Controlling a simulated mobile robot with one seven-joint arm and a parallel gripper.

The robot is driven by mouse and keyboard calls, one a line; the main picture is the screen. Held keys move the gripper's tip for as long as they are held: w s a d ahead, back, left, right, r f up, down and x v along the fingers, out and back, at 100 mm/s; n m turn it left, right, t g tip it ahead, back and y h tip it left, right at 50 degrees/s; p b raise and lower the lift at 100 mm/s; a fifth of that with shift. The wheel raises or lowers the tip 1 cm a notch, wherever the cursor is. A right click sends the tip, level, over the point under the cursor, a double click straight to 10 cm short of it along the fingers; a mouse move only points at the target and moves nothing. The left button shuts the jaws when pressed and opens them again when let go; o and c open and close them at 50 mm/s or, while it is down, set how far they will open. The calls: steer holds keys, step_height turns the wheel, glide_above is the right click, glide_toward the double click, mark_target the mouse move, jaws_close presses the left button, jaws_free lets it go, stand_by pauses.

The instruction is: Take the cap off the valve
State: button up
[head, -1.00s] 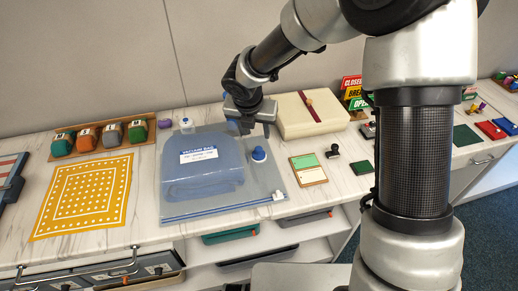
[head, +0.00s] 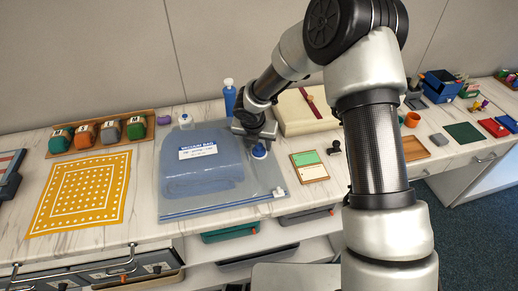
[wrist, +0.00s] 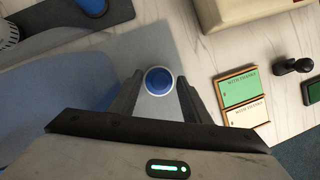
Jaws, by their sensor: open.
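The clear vacuum bag (head: 222,208) lies flat on the counter with a folded blue item (head: 203,175) inside. Its valve carries a round blue cap (head: 259,150) at the bag's right side. In the wrist view the cap (wrist: 158,80) shows from above with a pale ring around it, between my two fingertips. My gripper (head: 258,142) is open and points down over the cap; in the wrist view its fingers (wrist: 158,92) stand apart on either side of it. I cannot tell whether either finger touches the cap.
A blue bottle (head: 230,98) stands behind the bag, close to my arm. A cream box (head: 305,112) is at the back right. A green-and-cream card holder (head: 309,167) and a stamp (head: 334,147) lie right of the bag. A yellow dotted cloth (head: 82,193) lies left.

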jaws_close()
stand_by(0.3)
